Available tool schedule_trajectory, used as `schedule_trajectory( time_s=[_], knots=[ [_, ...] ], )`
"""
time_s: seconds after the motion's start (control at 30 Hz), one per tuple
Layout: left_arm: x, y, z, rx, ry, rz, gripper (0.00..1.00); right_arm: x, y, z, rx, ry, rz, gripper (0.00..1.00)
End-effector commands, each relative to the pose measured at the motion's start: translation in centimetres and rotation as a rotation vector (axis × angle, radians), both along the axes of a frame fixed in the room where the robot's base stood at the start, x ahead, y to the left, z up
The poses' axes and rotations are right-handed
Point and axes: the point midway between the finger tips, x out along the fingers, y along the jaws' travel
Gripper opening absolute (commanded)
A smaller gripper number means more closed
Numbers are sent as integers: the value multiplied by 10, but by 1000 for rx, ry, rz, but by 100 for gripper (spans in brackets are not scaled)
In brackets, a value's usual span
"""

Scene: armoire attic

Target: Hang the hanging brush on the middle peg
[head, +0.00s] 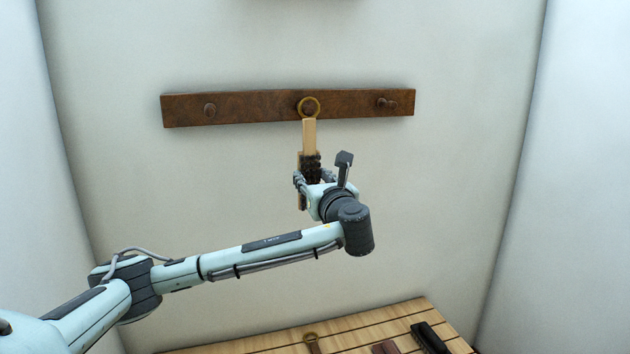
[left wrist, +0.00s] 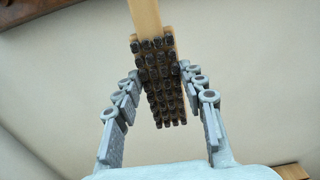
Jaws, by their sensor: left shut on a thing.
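The hanging brush (head: 309,136) is upright against the wall, with a pale wooden handle, dark bristles and a brass ring at its top. Its ring overlaps the middle peg (head: 308,109) in the head view; I cannot tell whether it is around the peg or just in front. My left gripper (head: 313,177) is shut on the brush's bristle part, below the rail. In the left wrist view the dark bristles (left wrist: 162,85) sit between the two fingers. My right gripper is not in view.
The brown peg rail (head: 250,104) also has a left peg (head: 210,109) and a right peg (head: 386,103), both bare. Below is a slatted wooden surface (head: 365,325) with another ringed item (head: 311,341), a dark red item (head: 386,347) and a black brush (head: 430,338). The wall around the rail is clear.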

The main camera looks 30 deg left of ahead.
Motion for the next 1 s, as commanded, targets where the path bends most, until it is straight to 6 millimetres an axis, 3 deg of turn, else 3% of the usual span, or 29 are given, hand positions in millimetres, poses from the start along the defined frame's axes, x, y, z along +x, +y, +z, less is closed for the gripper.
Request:
schedule_trajectory(
  time_s=[0.57, 1.0],
  knots=[
    [18, 22, -2, 0, -1, 2, 0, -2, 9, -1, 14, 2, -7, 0],
    [23, 27, -7, 0, -1, 1, 0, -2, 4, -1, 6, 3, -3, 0]
  ],
)
